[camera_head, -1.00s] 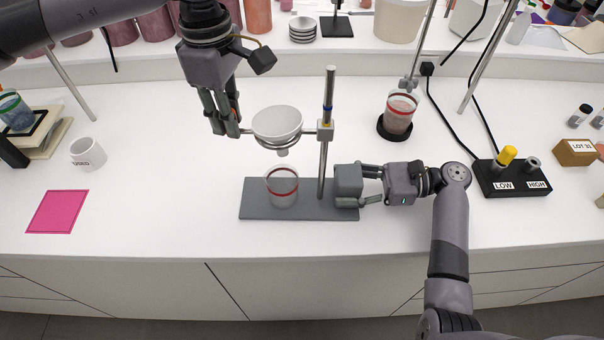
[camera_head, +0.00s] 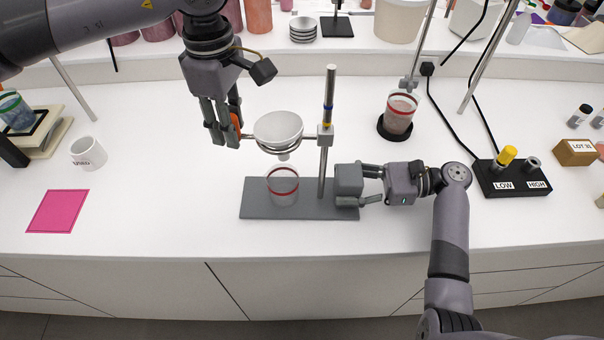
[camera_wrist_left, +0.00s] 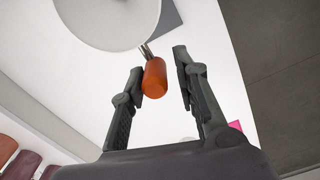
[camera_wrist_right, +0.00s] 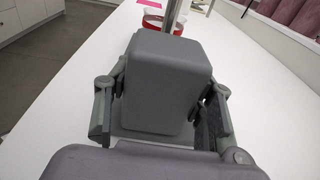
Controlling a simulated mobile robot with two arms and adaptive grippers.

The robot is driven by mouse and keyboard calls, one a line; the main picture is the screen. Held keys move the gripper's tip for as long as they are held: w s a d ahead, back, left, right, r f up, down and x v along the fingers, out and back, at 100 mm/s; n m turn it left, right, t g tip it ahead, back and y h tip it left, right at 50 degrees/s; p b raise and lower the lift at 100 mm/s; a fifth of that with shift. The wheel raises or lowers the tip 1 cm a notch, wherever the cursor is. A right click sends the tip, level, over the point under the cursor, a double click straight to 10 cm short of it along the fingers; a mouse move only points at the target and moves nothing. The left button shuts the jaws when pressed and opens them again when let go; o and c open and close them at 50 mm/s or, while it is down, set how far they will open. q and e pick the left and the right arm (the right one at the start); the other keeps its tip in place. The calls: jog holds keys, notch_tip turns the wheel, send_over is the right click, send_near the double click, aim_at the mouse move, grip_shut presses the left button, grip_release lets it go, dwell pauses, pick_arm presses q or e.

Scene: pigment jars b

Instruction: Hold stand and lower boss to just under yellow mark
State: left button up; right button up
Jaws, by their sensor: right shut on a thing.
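The stand has a grey base plate (camera_head: 255,205), an upright rod (camera_head: 323,172) and a grey block (camera_head: 348,180) at its right end. The rod carries a blue band and a yellow mark (camera_head: 327,124). The boss (camera_head: 325,135) sits on the rod just below the yellow mark. Its ring holds a white bowl (camera_head: 278,128) above a red-banded clear cup (camera_head: 283,188). My left gripper (camera_head: 228,123) is open, its fingers apart on either side of the ring's orange handle (camera_wrist_left: 155,77). My right gripper (camera_head: 366,183) is shut on the grey block, also seen in the right wrist view (camera_wrist_right: 165,85).
A red-banded jar (camera_head: 399,112) stands on a black disc behind right. A LOW/HIGH switch box (camera_head: 510,182) with cables is at right. A white mug (camera_head: 88,153) and pink mat (camera_head: 58,211) lie left. The counter's front edge is close to the base plate.

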pick_arm(q)
jog(key=shift+o, duration=0.9)
jog(key=shift+w, duration=0.1)
pick_arm(e)
jog(key=shift+d+f, duration=0.1)
jog(key=shift+f, duration=0.15)
pick_arm(q)
jog(key=shift+r, duration=0.35)
notch_tip(320, 180, up, 11)
jog(key=shift+r, duration=0.2)
